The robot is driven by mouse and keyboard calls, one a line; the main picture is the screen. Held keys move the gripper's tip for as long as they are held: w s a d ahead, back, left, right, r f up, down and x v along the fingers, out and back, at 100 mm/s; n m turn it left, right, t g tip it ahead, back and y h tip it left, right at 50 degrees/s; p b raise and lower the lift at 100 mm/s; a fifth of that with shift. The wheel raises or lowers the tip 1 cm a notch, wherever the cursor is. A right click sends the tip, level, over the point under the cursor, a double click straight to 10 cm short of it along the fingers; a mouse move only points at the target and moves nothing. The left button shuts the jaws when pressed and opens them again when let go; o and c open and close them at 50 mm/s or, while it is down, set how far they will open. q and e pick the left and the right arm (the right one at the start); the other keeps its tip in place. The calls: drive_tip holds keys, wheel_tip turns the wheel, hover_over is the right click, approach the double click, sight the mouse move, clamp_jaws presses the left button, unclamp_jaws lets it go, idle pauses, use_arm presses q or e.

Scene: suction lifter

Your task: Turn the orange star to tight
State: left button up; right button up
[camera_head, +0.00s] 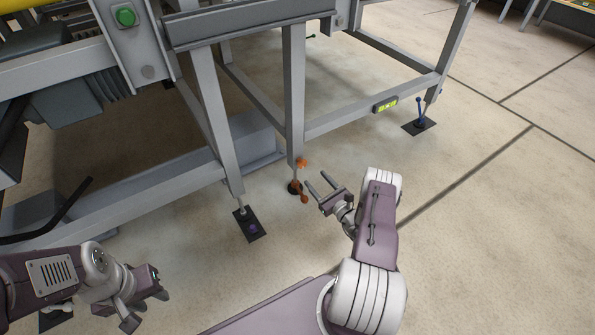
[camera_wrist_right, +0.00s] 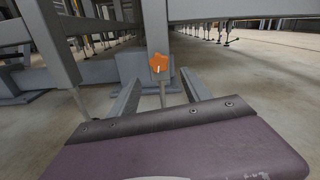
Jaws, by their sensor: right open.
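The orange star (camera_wrist_right: 159,63) shows in the right wrist view, centred ahead, with a light rod below it. In the head view, orange parts (camera_head: 302,162) show at the foot of the frame's middle leg. A second orange piece (camera_head: 304,198) is just below, beside a dark foot; I cannot tell how they join. My right gripper (camera_head: 318,180) is open just right of these orange parts, its fingers pointing at them. In the right wrist view, the open fingers (camera_wrist_right: 158,86) lie on either side of the rod, below the star. My left gripper (camera_head: 148,308) looks open and empty, at the lower left.
The grey steel frame's middle leg (camera_head: 294,95) rises above the orange parts. Another foot with a purple knob (camera_head: 253,228) stands nearby to the left. A foot with a blue handle (camera_head: 420,112) and a yellow-green level (camera_head: 385,105) are further right. The floor at right is clear.

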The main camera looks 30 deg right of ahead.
sight(303, 165)
drive_tip(key=w+b, duration=0.4)
drive_tip(key=w, duration=0.1)
drive_tip(key=w+b, duration=0.2)
drive_tip(key=w, duration=0.1)
drive_tip(key=shift+w+a, duration=0.15)
drive_tip(key=shift+a, duration=0.25)
drive_tip(key=shift+w+r, duration=0.15)
drive_tip(key=shift+w, duration=0.2)
clamp_jaws()
